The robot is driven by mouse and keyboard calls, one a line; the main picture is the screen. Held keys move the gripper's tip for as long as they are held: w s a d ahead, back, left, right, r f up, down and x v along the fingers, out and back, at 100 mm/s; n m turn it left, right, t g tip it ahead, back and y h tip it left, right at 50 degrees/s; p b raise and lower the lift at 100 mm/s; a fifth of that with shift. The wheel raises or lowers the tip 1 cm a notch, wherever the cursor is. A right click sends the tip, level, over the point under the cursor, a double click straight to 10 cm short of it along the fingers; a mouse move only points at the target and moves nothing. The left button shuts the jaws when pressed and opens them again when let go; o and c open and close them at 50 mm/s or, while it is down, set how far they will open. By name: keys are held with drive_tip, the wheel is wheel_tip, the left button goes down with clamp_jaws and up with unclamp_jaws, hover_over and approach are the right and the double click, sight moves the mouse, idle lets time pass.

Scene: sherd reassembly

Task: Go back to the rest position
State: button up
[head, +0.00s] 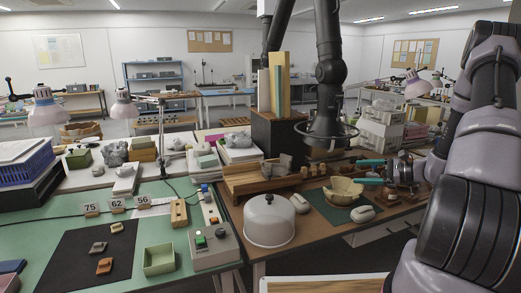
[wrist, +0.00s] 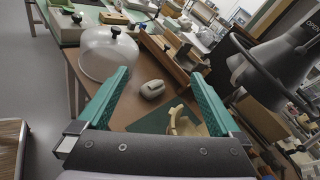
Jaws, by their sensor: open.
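My gripper (head: 371,172) is on the right in the head view, above the brown bench, with its teal fingers spread apart. In the wrist view the gripper (wrist: 160,95) is open, with nothing between its fingertips. A cream, broken-rimmed bowl (head: 343,191) sits on a dark green mat (head: 362,214) just left of and below the fingers. The bowl also shows in the wrist view (wrist: 184,124), partly cut off by the gripper body. A grey rounded object (head: 362,214) lies at the mat's front, apart from the fingers.
A clear dome (head: 269,222) with a black knob stands left on the brown bench. A large dark lamp or microscope arm (head: 330,80) hangs behind the bowl. A wooden rack (head: 255,180) stands behind the dome. Sherds (head: 104,265) lie on a black mat (head: 70,255) at left.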

drive_tip(key=s+a+r+n+g+h, duration=0.25)
drive_tip(key=s+a+r+n, duration=0.2)
drive_tip(key=r, duration=0.35)
drive_tip(key=s+a+r+n+g+h, duration=0.2)
drive_tip(key=s+a+r+n+g, duration=0.3)
drive_tip(key=r, duration=0.4)
drive_tip(key=s+a+r+n+t+h, duration=0.1)
drive_tip(key=s+r+n+t+h, duration=0.2)
drive_tip(key=s+r, duration=0.3)
drive_tip(key=s+a+r+n+t+h, duration=0.1)
drive_tip(key=s+r+n+t+h, duration=0.2)
drive_tip(key=s+r, duration=0.4)
drive_tip(key=s+t+h, duration=0.1)
drive_tip(key=s, duration=0.4)
drive_tip(key=shift+a+r, duration=0.25)
drive_tip(key=shift+a, duration=0.1)
